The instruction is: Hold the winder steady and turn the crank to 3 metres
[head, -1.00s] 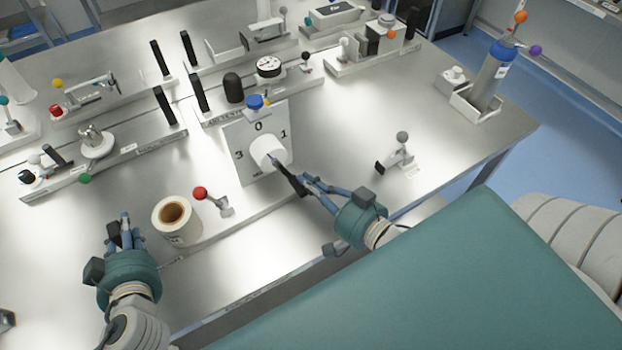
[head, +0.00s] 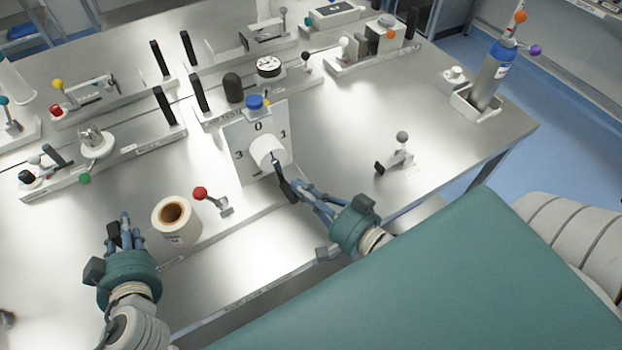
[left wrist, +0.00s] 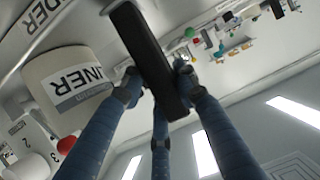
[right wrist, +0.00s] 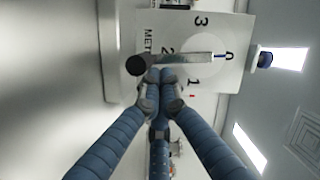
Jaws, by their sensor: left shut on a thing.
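The winder's white dial panel (head: 243,170) stands upright on the bench, marked 0, 1 and 3 in the head view. The right wrist view shows the same panel (right wrist: 240,20) with a 2 beside the crank. The crank's metal arm (right wrist: 185,58) points close to the 2, and its dark handle (head: 287,191) hangs low. My right gripper (head: 299,185) is at the handle; whether its fingers are closed around it is unclear. My left gripper (head: 120,232) is shut on a black upright handle (left wrist: 148,60) left of the paper-like roll (head: 178,233).
A red-knobbed lever (head: 201,193) stands between roll and panel. A grey-knobbed lever (head: 402,138) stands to the right. Several fixtures line the back of the bench. A grey bottle (head: 491,80) sits in a holder at the far right. The bench right of the panel is mostly clear.

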